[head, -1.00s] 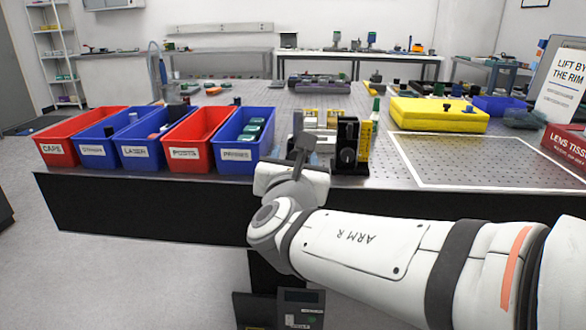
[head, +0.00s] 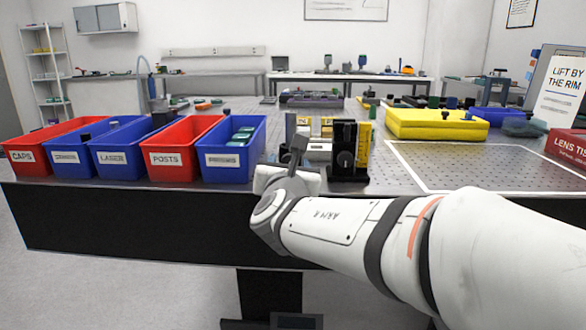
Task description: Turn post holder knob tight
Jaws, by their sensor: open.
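A black block-like mount (head: 349,135) stands near the front edge of the table, with a round dark knob (head: 345,160) low on its front face. I cannot tell for sure that this is the post holder knob. My gripper (head: 298,148) is just left of the mount in the picture, at the table's front edge. Only a grey finger part shows, and the white wrist hides the rest. I see nothing held in it. Whether it touches anything is not clear.
Red and blue bins, including a posts bin (head: 178,160) and a blue bin (head: 235,163), line the front edge at left. A yellow case (head: 437,124) lies behind a bare white-outlined area (head: 450,165) at right. A red box (head: 568,144) sits at far right.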

